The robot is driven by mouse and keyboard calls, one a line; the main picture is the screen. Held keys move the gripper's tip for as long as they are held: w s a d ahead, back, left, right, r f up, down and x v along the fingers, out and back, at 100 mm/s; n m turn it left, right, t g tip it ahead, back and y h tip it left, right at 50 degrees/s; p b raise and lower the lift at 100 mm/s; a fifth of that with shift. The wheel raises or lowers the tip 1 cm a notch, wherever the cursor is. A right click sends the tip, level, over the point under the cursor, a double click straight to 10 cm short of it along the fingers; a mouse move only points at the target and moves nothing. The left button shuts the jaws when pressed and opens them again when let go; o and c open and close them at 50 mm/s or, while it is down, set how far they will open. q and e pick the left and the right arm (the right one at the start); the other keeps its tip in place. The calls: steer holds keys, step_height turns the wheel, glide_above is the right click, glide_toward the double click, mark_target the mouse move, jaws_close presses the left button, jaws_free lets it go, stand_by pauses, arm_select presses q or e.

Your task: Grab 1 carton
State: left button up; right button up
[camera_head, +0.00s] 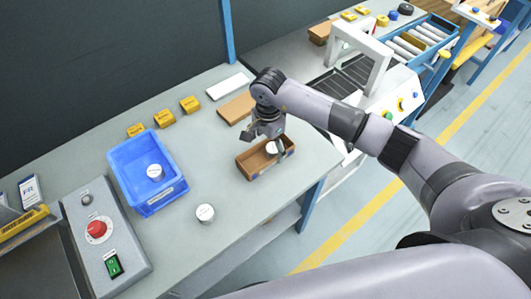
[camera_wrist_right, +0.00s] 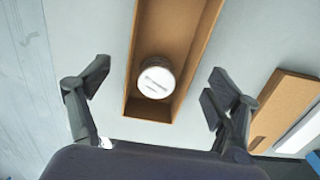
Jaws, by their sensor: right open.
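An open brown carton (camera_head: 249,163) stands on the grey bench near its front edge, with a white round-topped item (camera_head: 272,147) inside. My right gripper (camera_head: 275,146) is over the carton. In the right wrist view the carton (camera_wrist_right: 143,112) lies between the spread fingers, and the white item (camera_wrist_right: 156,76) sits in it. My right gripper (camera_wrist_right: 155,95) is open, with a gap on each side and nothing held. A flat brown piece of cardboard (camera_head: 237,108) lies behind the carton; it also shows in the right wrist view (camera_wrist_right: 288,100). My left gripper is not in view.
A blue bin (camera_head: 123,164) with a white cylinder (camera_head: 155,172) stands left of the carton. Another white cylinder (camera_head: 205,213) stands on the bench. A control box (camera_head: 100,240) is at the left, a white-framed machine (camera_head: 372,60) at the right. Yellow blocks (camera_head: 164,118) line the back.

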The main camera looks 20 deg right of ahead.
mark_target(267, 157)
steer(key=shift+a+f+p, duration=0.2)
steer(key=shift+f+p, duration=0.15)
steer(key=shift+f, duration=1.35)
steer(key=c, duration=1.2)
steer(key=shift+c, duration=0.4)
steer(key=shift+r, duration=0.15)
